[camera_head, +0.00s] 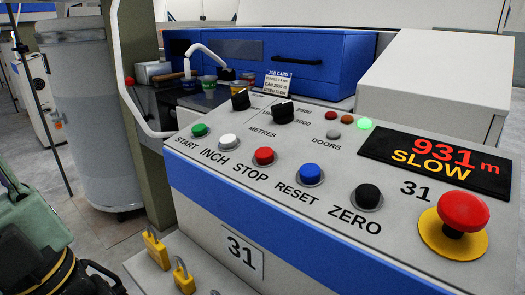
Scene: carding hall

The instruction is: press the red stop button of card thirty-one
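The control panel (330,215) carries a "31" label on its front and another on its top right. The red button (264,156) sits above the word STOP, in a row between the white INCH button (228,142) and the blue RESET button (310,173). A larger red mushroom button (463,211) stands on a yellow base at the panel's right end. The green START button (199,130) and black ZERO button (367,196) end the row. Nothing covers the red STOP button. My gripper is not in view.
The display (434,160) reads 931 m, SLOW. A green lamp (364,124) glows. Two black knobs (283,112) and a job card (277,83) stand behind the buttons. Yellow padlocks (157,250) are at lower left. A grey can (90,115) stands left.

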